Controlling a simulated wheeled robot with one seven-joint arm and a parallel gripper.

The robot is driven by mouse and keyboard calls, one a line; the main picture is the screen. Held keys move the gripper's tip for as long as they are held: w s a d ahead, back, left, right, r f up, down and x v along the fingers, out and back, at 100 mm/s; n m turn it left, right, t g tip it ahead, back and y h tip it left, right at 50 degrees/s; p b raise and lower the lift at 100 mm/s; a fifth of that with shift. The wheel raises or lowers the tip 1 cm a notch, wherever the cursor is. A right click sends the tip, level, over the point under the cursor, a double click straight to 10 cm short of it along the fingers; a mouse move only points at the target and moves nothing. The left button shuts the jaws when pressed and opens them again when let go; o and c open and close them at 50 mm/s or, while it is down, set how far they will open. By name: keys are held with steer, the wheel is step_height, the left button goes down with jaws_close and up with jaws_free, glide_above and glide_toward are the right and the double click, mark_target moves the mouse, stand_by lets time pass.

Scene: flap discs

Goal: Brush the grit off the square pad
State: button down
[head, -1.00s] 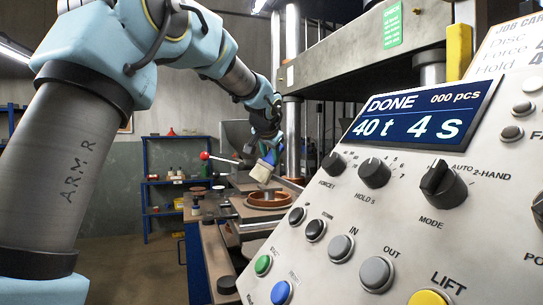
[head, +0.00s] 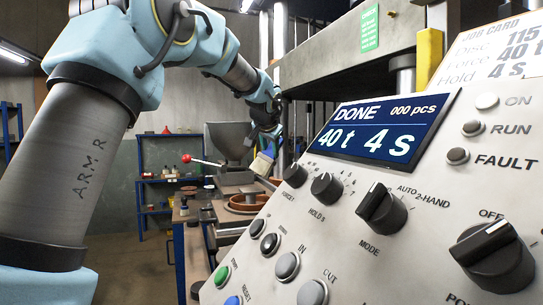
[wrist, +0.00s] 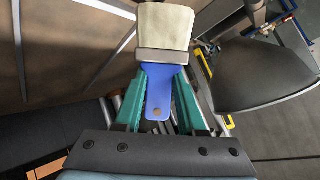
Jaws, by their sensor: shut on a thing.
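My gripper (wrist: 162,78) is shut on a brush, its teal fingers on either side of the blue handle (wrist: 159,92). The brush has a metal band (wrist: 162,56) and wide cream bristles (wrist: 165,27) pointing away from the gripper. In the head view the gripper (head: 268,138) is small and distant, and the brush (head: 262,164) hangs below it, tilted, in front of the press column. A round brown ring (head: 245,204) lies on the bench just below and left of the brush; I cannot tell whether they touch. I cannot make out the square pad or any grit.
A control panel (head: 375,210) fills the right, its screen (head: 382,130) reading "DONE 40 t 4 s". A red-knobbed lever (head: 187,158) and a grey hopper (head: 228,142) stand behind the bench. Blue shelves (head: 160,180) stand at the back. Floor shows at lower left.

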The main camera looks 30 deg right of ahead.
steer(key=shift+s+d+r, duration=0.1)
steer(key=shift+d+r, duration=0.1)
steer(key=shift+r, duration=0.2)
steer(key=shift+r+p, duration=1.9)
steer(key=shift+r, duration=0.3)
steer(key=shift+w+f+p, duration=0.35)
steer(key=shift+w, duration=0.45)
